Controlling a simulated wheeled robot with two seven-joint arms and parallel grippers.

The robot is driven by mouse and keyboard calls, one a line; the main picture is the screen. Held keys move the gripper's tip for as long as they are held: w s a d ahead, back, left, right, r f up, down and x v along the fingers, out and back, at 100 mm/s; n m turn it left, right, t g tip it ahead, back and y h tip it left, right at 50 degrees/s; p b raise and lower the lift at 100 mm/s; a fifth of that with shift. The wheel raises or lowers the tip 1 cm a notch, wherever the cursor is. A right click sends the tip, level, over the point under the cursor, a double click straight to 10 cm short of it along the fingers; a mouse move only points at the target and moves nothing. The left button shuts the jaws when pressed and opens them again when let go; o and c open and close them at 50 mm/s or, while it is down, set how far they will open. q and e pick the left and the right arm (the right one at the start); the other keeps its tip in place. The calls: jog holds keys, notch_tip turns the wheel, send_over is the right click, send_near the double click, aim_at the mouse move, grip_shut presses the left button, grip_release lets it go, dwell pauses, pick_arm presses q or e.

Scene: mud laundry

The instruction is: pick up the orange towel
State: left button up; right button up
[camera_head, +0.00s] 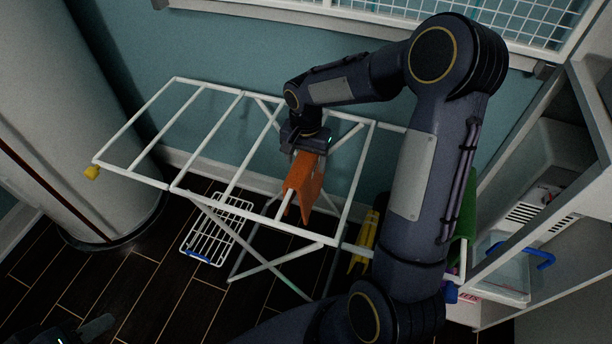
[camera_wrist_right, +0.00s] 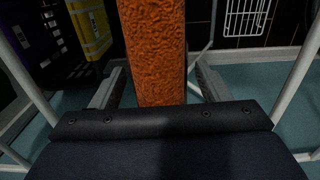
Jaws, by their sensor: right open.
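The orange towel (camera_head: 302,182) hangs draped over a bar of the white drying rack (camera_head: 135,174). My right gripper (camera_head: 308,150) is right above the towel's upper end, pointing down. In the right wrist view, the towel (camera_wrist_right: 157,45) runs between the two open fingers of my right gripper (camera_wrist_right: 157,88), with a visible gap on each side. The fingers do not press on it. Only a dark part of my left gripper (camera_head: 95,328) shows at the bottom left corner of the head view; its jaw state is unclear.
A small white wire rack (camera_head: 218,230) is below the drying rack. A yellow item (camera_head: 364,240) is by the wall, partly behind my right arm. White shelving (camera_head: 545,200) with a blue-handled bin (camera_head: 505,270) stands at the right. A large white cylinder (camera_head: 80,110) stands at the left.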

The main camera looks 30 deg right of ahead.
jog(key=shift+f, duration=0.1)
jog(key=c, duration=1.5)
